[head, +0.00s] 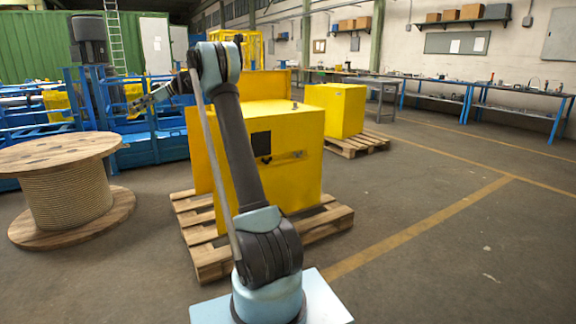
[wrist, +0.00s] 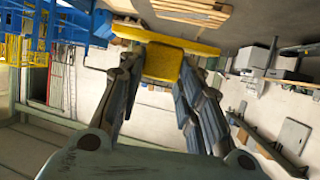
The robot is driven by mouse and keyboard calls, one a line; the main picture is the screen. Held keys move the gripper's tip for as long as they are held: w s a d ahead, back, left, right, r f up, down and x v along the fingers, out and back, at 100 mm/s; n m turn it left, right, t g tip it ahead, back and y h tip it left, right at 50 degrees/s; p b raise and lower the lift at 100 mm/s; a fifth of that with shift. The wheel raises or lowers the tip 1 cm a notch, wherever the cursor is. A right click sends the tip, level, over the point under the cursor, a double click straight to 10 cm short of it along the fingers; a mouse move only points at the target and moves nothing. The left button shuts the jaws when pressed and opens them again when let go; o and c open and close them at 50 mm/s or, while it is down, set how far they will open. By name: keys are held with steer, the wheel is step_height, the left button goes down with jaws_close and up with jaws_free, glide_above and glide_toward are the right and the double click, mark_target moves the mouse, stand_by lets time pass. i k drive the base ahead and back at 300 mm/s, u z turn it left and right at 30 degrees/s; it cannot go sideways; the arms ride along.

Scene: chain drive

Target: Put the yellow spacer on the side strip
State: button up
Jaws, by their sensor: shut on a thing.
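The yellow spacer (wrist: 162,62) is between the fingertips of my gripper (wrist: 160,72) in the wrist view. It has a wide flat bar across its far end and a narrower block between the fingers. My gripper is shut on it. In the head view my gripper (head: 143,102) is small, held up in the air and pointing left, in front of the blue machinery. The spacer cannot be made out clearly there. I cannot pick out the side strip in either view.
A yellow cabinet (head: 288,150) stands on a wooden pallet (head: 210,262) right behind my arm. A wooden cable reel (head: 70,195) stands at left, with blue machinery (head: 160,150) behind it. Workbenches (head: 430,82) line the right wall. The floor at right is clear.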

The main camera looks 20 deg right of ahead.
mark_target(283, 161)
steer(key=i, duration=0.9)
steer(key=u, duration=0.1)
